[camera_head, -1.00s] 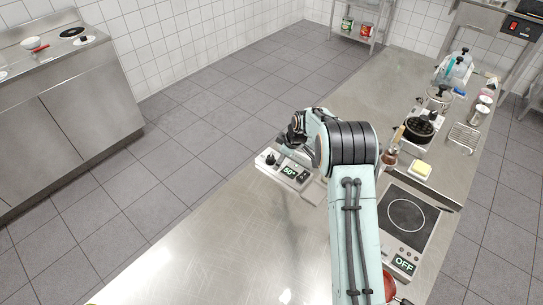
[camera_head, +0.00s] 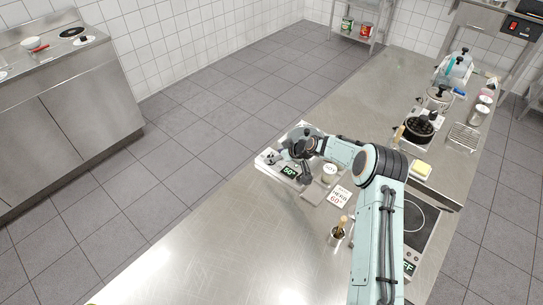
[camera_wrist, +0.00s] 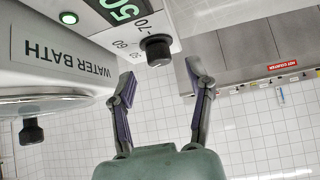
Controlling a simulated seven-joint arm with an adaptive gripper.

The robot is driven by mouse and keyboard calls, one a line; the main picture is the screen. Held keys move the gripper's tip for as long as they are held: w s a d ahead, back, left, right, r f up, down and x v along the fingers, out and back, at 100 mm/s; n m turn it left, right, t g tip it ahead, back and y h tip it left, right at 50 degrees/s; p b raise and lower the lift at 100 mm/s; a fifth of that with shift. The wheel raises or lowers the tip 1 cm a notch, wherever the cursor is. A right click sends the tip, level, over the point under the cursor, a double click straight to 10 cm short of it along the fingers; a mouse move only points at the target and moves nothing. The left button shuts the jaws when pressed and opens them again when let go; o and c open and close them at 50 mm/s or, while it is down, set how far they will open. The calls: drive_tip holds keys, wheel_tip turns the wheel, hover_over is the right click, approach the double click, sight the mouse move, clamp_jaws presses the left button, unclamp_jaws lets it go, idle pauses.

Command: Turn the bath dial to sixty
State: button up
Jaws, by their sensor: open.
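The water bath (camera_head: 268,166) stands at the left edge of the steel counter, its display (camera_head: 290,171) reading 50°. In the wrist view the bath shows upside down, with its display (camera_wrist: 122,10) cut off at the top. The black dial (camera_wrist: 156,48) sits beside printed numbers including 60 and 70. My gripper (camera_wrist: 160,78) is open and empty, its fingertips on either side of the dial's line and seemingly just short of it; contact is not visible. In the head view my gripper (camera_head: 288,150) is over the bath's front and partly hides the dial area.
A card (camera_head: 339,197) reading HERB 60° lies right of the bath. A small pot with a wooden handle (camera_head: 338,234) stands nearer. A hob (camera_head: 424,222) is partly behind my arm. The bath's black lid knob (camera_wrist: 31,132) shows in the wrist view. The near-left counter is clear.

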drive_tip(key=shift+x, duration=1.25)
clamp_jaws()
drive_tip(key=m+t+h, duration=0.1)
drive_tip(key=m+h, duration=0.1)
drive_tip(key=m+t+h, duration=0.1)
drive_tip(key=m+h, duration=0.1)
drive_tip(key=m, duration=0.1)
drive_tip(key=shift+s+a+m, duration=0.1)
drive_tip(key=shift+a+m, duration=0.05)
drive_tip(key=shift+m, duration=0.15)
drive_tip(key=m+h, duration=0.4)
drive_tip(key=m, duration=0.2)
drive_tip(key=shift+h, duration=0.3)
